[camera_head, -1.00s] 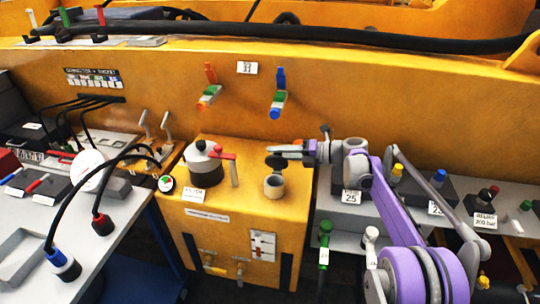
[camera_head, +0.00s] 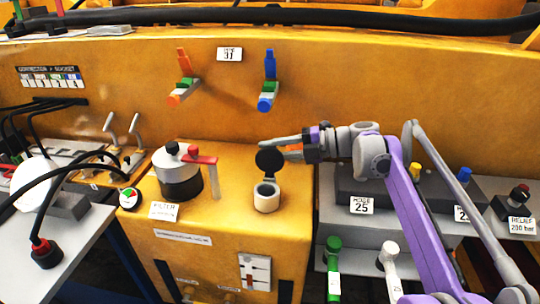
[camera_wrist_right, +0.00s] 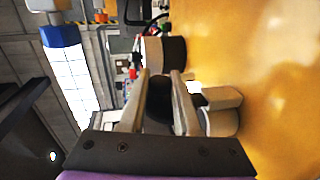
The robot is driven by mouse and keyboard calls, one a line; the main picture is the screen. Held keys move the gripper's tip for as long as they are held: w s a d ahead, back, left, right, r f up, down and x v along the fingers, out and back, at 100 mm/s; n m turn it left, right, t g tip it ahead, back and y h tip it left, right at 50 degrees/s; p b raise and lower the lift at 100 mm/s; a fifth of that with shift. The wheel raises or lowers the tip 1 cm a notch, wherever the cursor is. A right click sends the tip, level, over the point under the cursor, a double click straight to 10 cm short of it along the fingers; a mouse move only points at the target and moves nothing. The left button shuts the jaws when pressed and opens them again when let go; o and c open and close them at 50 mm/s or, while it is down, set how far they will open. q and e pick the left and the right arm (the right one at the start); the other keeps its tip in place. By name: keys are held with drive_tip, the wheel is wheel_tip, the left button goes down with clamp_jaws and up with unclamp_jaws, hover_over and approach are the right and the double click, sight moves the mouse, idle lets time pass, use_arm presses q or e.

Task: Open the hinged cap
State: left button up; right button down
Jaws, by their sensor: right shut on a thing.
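The hinged cap (camera_head: 270,160) is a dark round disc. It stands raised, nearly upright, above and behind a short pale cylindrical neck (camera_head: 266,201) on the yellow box, and the neck's opening shows. My right gripper (camera_head: 281,146) comes in from the right and is shut on the cap near its upper edge. In the right wrist view, the dark cap (camera_wrist_right: 158,104) lies between the two fingers of my right gripper (camera_wrist_right: 160,85), with the pale neck (camera_wrist_right: 221,112) to their right. My left gripper is in neither view.
A grey canister (camera_head: 181,176) with a red handle stands left of the neck. Orange (camera_head: 183,88) and blue (camera_head: 268,88) levers stick out of the yellow wall above. Grey blocks (camera_head: 350,188) with coloured knobs stand to the right.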

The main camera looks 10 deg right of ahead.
idle(0.4)
drive_tip(key=c, duration=0.6)
unclamp_jaws()
drive_tip(key=p+v, duration=0.1)
drive_tip(key=v, duration=0.9)
drive_tip(key=shift+d, duration=0.4)
drive_tip(key=shift+s+r, duration=0.1)
